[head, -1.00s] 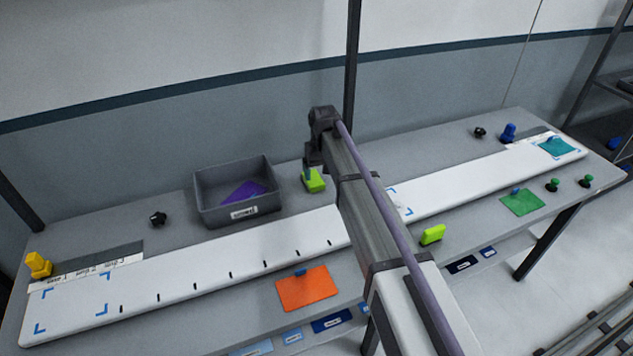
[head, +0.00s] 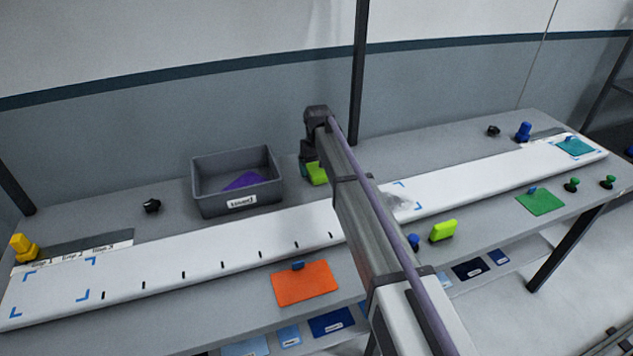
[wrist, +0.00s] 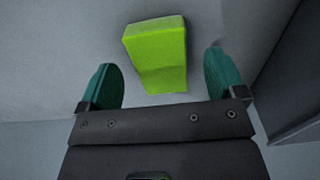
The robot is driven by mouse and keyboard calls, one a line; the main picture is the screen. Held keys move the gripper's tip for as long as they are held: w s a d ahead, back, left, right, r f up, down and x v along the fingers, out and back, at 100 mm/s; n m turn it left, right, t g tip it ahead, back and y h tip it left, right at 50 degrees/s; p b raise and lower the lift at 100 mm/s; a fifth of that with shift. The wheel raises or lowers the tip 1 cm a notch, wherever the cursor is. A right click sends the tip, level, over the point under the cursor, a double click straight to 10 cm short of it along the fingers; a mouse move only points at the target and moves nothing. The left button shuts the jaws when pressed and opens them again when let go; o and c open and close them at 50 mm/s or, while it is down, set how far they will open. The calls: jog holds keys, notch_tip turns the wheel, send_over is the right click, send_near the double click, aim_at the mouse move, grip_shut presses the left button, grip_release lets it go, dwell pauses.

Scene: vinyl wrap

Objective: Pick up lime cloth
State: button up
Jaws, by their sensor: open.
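The lime cloth (wrist: 157,55) shows in the wrist view as a thick, bright green block, ahead of and between my two teal fingertips. My gripper (wrist: 163,75) is open, with a clear gap on each side of the cloth; neither finger visibly touches it. In the head view the lime cloth (head: 318,173) lies on the grey table behind the white board, right of the grey bin. My gripper (head: 307,166) is at its left there and hides part of it. The fingertips are not clear in the head view.
The grey bin (head: 206,203) holding a purple piece stands close on the left. A dark upright post (head: 358,80) rises behind the table. A second lime block (head: 443,230) stands at the front edge, right of my arm. An orange sheet (head: 305,284) lies at the front.

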notch_tip(320, 180, down, 3)
jog(key=shift+r+b, duration=0.15)
jog(key=shift+b, duration=0.4)
jog(key=shift+r, duration=0.2)
jog(key=c, duration=1)
